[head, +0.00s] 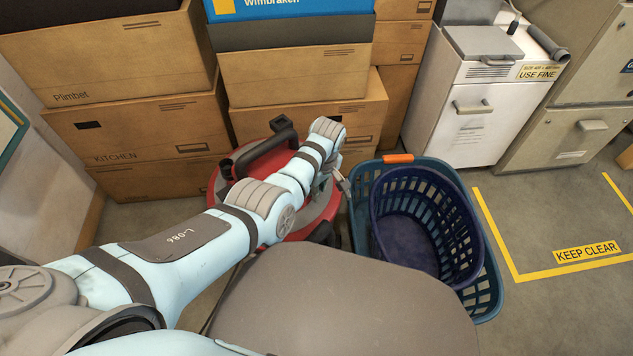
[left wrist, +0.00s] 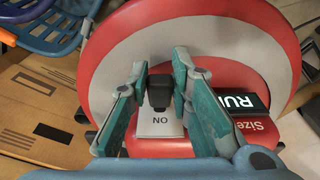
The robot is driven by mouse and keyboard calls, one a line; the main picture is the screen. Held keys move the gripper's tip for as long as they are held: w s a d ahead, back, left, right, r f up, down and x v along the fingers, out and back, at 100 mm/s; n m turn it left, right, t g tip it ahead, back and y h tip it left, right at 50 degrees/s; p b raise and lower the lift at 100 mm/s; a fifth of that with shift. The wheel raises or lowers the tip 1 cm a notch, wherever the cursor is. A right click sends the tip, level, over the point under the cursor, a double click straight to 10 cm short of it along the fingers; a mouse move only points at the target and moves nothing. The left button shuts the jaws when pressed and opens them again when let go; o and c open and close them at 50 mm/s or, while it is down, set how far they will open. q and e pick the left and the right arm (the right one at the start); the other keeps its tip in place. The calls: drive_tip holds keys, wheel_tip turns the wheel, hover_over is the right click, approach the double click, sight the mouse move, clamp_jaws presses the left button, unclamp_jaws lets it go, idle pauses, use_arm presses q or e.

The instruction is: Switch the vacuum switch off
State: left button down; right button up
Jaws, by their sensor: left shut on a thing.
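The red and grey vacuum (head: 330,205) stands on the floor in front of the boxes, with a dark handle (head: 262,152) on top. In the left wrist view its round red and grey body (left wrist: 115,85) fills the middle. A black switch lever (left wrist: 160,90) stands up from a pale plate (left wrist: 158,126) that bears the letters ON, seen upside down. My left gripper (left wrist: 160,72) is shut on the switch lever, with a teal finger on each side. In the head view my left gripper (head: 338,178) is at the vacuum's right side, partly hidden by my arm. My right gripper is out of view.
Nested laundry baskets, a blue one (head: 395,235) inside a teal one (head: 488,290), stand right of the vacuum. Stacked cardboard boxes (head: 140,130) close off the back. A white cabinet (head: 460,130) is at the back right. The yellow-marked floor (head: 560,210) is clear.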

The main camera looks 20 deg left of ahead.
use_arm(q)
drive_tip(key=shift+s+d+f+t+y, duration=0.2)
drive_tip(key=shift+f+t+y, duration=0.1)
drive_tip(key=shift+y, duration=0.3)
drive_tip(key=shift+f+y, duration=0.3)
drive_tip(key=shift+f, duration=0.05)
drive_tip(key=shift+t+y, duration=0.3)
drive_tip(key=shift+t, duration=0.1)
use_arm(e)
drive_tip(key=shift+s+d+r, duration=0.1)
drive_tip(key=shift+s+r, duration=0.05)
use_arm(q)
drive_tip(key=c, duration=1.4)
unclamp_jaws()
drive_tip(key=shift+c, duration=0.2)
